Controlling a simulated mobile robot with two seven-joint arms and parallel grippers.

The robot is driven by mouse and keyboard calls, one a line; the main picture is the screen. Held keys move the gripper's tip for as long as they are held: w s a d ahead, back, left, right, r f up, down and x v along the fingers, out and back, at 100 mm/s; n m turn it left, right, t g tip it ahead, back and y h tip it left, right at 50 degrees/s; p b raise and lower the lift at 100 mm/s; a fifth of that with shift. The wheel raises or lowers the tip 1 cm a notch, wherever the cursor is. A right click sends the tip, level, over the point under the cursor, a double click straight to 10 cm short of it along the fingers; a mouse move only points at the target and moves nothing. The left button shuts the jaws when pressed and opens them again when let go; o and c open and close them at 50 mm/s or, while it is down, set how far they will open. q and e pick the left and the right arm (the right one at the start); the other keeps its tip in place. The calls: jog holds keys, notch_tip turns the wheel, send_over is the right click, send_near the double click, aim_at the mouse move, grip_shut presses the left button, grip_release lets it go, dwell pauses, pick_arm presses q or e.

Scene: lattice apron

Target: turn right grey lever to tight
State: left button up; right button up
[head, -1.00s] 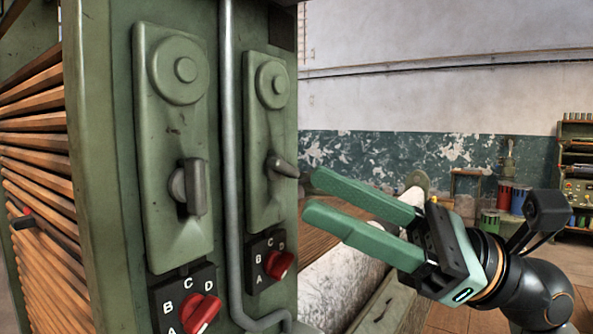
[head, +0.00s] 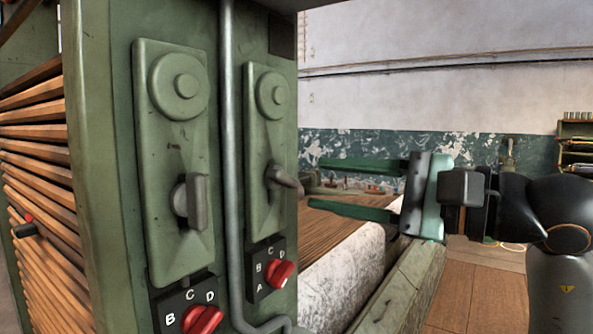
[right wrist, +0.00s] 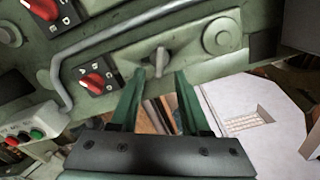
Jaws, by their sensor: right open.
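The right grey lever (head: 285,180) is on the narrow green plate right of the pipe. In the head view it sticks out from the plate to the right, its end tilted slightly down. In the right wrist view the lever (right wrist: 160,60) shows just beyond and between the fingertips. My right gripper (head: 316,183) is open, with its fingers pointing left at the lever's height, one above the other. In the right wrist view the gripper (right wrist: 159,80) holds nothing, and I see no contact with the lever. No tight mark is readable. My left gripper is out of view.
A second grey lever (head: 189,201) sits on the left plate. A grey pipe (head: 231,150) runs between the plates. Red selector knobs (head: 281,274) sit below, the other one (head: 203,320) at bottom left. A roll (head: 345,278) lies below my right gripper.

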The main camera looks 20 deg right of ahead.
aim_at(290, 179)
jog(key=p+x, duration=0.1)
jog(key=x, duration=0.4)
jog(key=shift+w+a, duration=0.2)
jog(key=shift+s, duration=0.1)
grip_shut()
dwell(0.3)
